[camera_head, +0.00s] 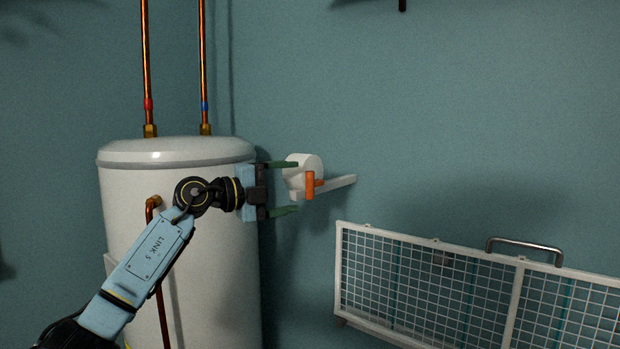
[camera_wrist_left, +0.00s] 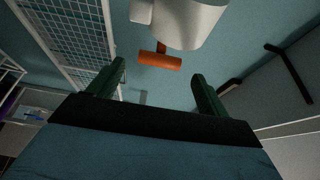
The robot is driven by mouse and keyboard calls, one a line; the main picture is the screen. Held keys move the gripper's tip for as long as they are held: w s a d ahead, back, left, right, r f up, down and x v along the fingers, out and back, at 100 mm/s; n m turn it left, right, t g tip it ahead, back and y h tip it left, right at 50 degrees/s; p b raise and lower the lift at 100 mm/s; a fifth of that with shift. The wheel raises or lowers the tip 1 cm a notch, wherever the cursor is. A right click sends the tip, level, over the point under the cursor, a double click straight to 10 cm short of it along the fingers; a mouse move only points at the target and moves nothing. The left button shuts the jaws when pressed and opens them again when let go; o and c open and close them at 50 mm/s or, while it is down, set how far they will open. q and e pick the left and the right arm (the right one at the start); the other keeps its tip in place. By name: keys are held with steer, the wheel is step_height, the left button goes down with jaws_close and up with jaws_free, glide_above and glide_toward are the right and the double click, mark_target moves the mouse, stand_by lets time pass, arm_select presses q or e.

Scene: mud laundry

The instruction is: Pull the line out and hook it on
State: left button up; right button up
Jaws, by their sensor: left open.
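A white round line reel (camera_head: 302,168) is fixed on the teal wall beside the water heater, with a white bar (camera_head: 335,186) sticking out to the right. An orange handle (camera_head: 310,185) hangs at its front. My left gripper (camera_head: 283,188) is open, with green fingers pointing at the reel; in the head view the handle is just beyond the fingertips. In the left wrist view the orange handle (camera_wrist_left: 160,61) lies ahead of and between the two fingers (camera_wrist_left: 160,84), apart from them, below the white reel (camera_wrist_left: 190,18). The line itself cannot be made out. My right gripper is not in view.
A white water heater (camera_head: 130,230) with copper pipes (camera_head: 147,60) stands at the left, behind my left arm. A white wire rack (camera_head: 430,285) with a metal handle (camera_head: 524,247) is at the lower right. A dark hook-like piece (camera_head: 402,5) shows at the top edge. The wall between is clear.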

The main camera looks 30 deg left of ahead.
mark_target(310, 185)
arm_select(q)
steer(key=p+x, duration=0.1)
steer(key=x, duration=0.5)
steer(key=shift+c, duration=0.2)
steer(key=c, duration=1.4)
steer(key=shift+o, duration=0.2)
steer(key=shift+d, duration=0.1)
